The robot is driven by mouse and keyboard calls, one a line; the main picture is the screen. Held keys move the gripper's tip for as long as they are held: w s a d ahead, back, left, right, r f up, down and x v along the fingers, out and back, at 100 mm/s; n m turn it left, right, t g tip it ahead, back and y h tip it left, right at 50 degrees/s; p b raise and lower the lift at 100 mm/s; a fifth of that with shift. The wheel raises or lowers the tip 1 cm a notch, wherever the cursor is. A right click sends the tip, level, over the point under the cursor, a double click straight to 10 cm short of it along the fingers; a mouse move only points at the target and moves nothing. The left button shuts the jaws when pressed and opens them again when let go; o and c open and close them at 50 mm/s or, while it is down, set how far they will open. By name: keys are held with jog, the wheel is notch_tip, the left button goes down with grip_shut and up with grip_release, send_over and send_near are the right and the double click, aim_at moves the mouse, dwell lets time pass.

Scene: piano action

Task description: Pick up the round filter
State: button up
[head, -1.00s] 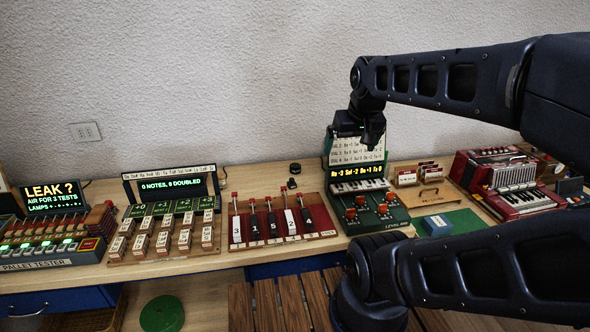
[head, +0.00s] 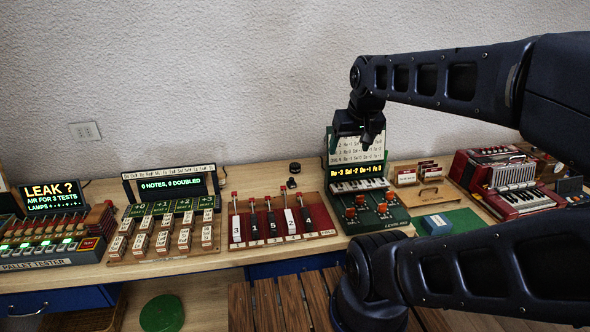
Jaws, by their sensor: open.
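No object is labelled as a filter. A small black round piece (head: 294,168) stands on the back of the wooden bench; it may be the round filter, but I cannot tell for sure. A smaller dark knob-like piece (head: 291,183) is just in front of it. A flat green disc (head: 161,314) lies low at the front left, below the bench top. My gripper (head: 367,145) is open and seems empty. It hangs in front of the chart panel of the green device, to the right of the black piece and apart from it.
The bench (head: 262,182) holds a pallet tester (head: 45,250), a weighted key rack (head: 165,230), a red lever board (head: 275,222), a green knob device (head: 376,212) and a red accordion (head: 505,185). A blue block (head: 437,224) lies on a green mat (head: 466,219).

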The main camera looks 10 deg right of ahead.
jog(key=n+g, duration=0.5)
jog(key=n, duration=1)
send_over(296, 165)
jog(key=f, duration=1.9)
jog(key=a+f, duration=0.1)
jog(key=f, duration=0.9)
jog(key=shift+w+f, duration=0.2)
jog(key=shift+f, duration=0.1)
jog(key=shift+s+d+f, duration=0.1)
jog(key=shift+d+f, duration=0.15)
jog(key=shift+f, duration=1.15)
jog(key=shift+d+f, duration=0.2)
jog(key=shift+f, duration=1.15)
jog(key=c, duration=1)
